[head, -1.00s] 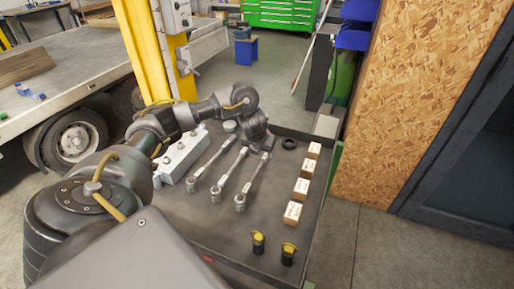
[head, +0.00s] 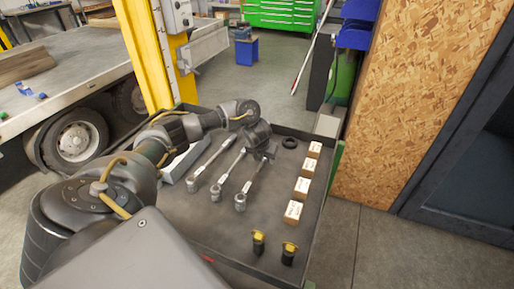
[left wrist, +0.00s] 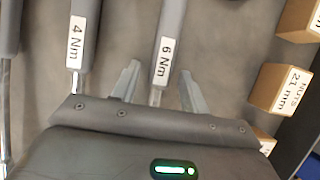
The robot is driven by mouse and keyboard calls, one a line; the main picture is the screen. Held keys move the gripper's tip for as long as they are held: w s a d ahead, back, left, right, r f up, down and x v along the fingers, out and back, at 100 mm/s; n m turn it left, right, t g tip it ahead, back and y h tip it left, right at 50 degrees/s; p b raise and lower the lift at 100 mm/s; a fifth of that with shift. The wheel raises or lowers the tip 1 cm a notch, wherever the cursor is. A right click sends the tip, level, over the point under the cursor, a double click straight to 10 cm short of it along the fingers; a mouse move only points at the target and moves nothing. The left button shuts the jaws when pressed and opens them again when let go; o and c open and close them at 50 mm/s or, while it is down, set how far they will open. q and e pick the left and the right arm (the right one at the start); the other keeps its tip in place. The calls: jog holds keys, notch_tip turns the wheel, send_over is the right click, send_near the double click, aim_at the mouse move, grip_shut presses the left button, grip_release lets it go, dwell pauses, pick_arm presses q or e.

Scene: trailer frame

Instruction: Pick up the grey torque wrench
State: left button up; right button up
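Three similar grey wrenches lie side by side on the dark tray (head: 215,225) in the head view: a right one (head: 246,188), a middle one (head: 224,180) and a left one (head: 203,170). In the left wrist view, one grey handle (left wrist: 170,28) is labelled "6 Nm" and the one to its left (left wrist: 84,18) "4 Nm". My left gripper (left wrist: 160,72) is open, its fingers apart on either side of the 6 Nm wrench near the label's lower end. Finger contact cannot be told. In the head view my left gripper (head: 266,152) hides the right wrench's far end. My right gripper is not in view.
Several small cardboard boxes (head: 301,188) stand in a row right of the wrenches. A black ring (head: 290,143) lies behind them. Two black-and-yellow pieces (head: 258,243) stand near the front edge. A pale block (head: 178,165) lies at the left, partly behind my arm.

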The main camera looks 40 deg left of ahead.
pick_arm(q)
grip_shut()
jog(key=shift+w+r, duration=0.1)
jog(key=shift+r, duration=0.05)
jog(key=shift+r, duration=0.6)
jog(key=r, duration=0.1)
jog(key=s+r, duration=0.1)
jog(key=r, duration=0.1)
jog(key=a+r, duration=0.1)
jog(key=shift+s+a+r+p, duration=0.1)
jog(key=shift+s+r+p, duration=0.2)
jog(key=shift+s, duration=0.1)
jog(key=s+a+r, duration=0.5)
jog(key=s+r, duration=0.2)
jog(key=s, duration=0.3)
jog(key=shift+s+a+p, duration=0.3)
jog(key=shift+p, duration=0.15)
